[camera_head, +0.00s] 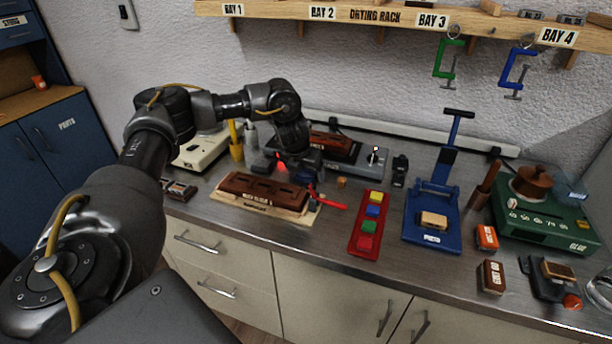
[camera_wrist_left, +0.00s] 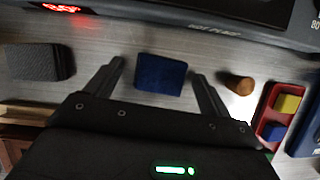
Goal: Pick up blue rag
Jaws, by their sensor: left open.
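The blue rag (camera_wrist_left: 160,75) is a small, dark blue, roughly square piece lying on the metal worktop in the left wrist view. My left gripper (camera_wrist_left: 157,68) is open, with one finger to the left of the rag and the other to its right. In the head view my left gripper (camera_head: 303,179) points down at the worktop behind the brown block, and the arm largely hides the rag. My right gripper is not in view.
A dark grey block (camera_wrist_left: 38,62) lies left of the fingers and a brown cork-like piece (camera_wrist_left: 238,83) lies to the right. A hot plate (camera_wrist_left: 225,22) stands behind. In the head view a brown block (camera_head: 262,190) and a red tray (camera_head: 369,225) stand in front.

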